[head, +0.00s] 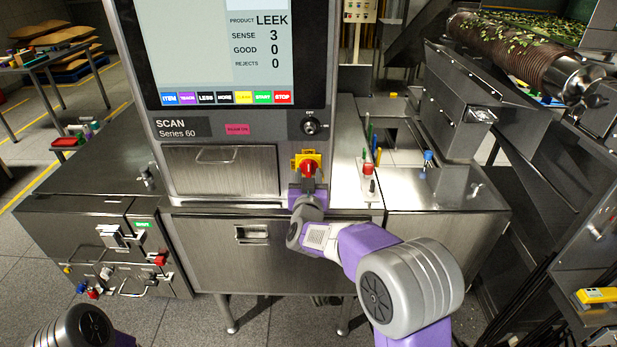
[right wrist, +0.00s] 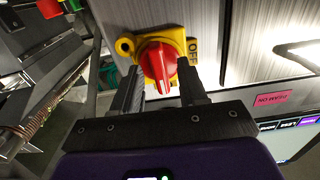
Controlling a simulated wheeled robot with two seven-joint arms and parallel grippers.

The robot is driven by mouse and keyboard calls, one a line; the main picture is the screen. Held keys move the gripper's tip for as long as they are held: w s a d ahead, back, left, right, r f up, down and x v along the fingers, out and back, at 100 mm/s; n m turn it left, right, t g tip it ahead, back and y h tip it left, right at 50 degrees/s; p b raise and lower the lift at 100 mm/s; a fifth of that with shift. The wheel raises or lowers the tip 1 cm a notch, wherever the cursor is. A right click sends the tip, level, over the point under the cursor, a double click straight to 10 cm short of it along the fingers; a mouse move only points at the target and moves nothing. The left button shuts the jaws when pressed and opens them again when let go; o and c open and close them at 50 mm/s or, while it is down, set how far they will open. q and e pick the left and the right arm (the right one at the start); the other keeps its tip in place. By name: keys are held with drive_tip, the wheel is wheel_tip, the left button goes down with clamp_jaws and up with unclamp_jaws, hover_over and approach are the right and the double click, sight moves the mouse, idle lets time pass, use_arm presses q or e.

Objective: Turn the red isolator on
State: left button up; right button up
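The red isolator (head: 309,169) is a red rotary knob on a yellow plate (head: 297,161), on the front of the scanner cabinet below the screen. In the right wrist view the red knob (right wrist: 157,62) fills the space ahead of the gripper, with an "OFF" label beside it on the yellow plate. My right gripper (right wrist: 159,70) is open, with one dark finger on each side of the knob's grip bar. I cannot tell whether either finger touches it. In the head view the right gripper (head: 308,186) is just below the knob, mostly hidden by my wrist. My left gripper is out of view.
A black key-style switch (head: 311,125) sits above the isolator. The screen (head: 226,50) shows coloured buttons. A pink label (head: 237,129) is left of the switch. A steel drawer (head: 220,170) is left of the isolator. Small coloured posts (head: 369,169) stand to the right.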

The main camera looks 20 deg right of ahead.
drive_tip(key=v, duration=0.7)
drive_tip(key=shift+s+p, duration=0.3)
drive_tip(key=shift+p, duration=0.1)
drive_tip(key=shift+a, duration=0.1)
drive_tip(key=s+a+f+n+g+y, duration=0.1)
drive_tip(key=s+f+g+y, duration=0.3)
drive_tip(key=f, duration=1.1)
drive_tip(key=s+f+n+g+y, duration=0.1)
drive_tip(key=s+f+g, duration=0.4)
drive_tip(key=f, duration=1.1)
drive_tip(key=s+a+f+g+y, duration=0.1)
drive_tip(key=s+a+f+g, duration=0.1)
drive_tip(key=s+f, duration=0.2)
drive_tip(key=s+a+f+g+y, duration=0.1)
drive_tip(key=s+f+g, duration=0.2)
drive_tip(key=s, duration=0.7)
drive_tip(key=s+a+f+m+g+y, duration=0.1)
drive_tip(key=s+a+f+g+y, duration=0.1)
drive_tip(key=s+f, duration=0.3)
drive_tip(key=s+g, duration=0.1)
drive_tip(key=s, duration=0.1)
drive_tip(key=shift+s+a+f, duration=0.25)
drive_tip(key=shift+s+a, duration=0.1)
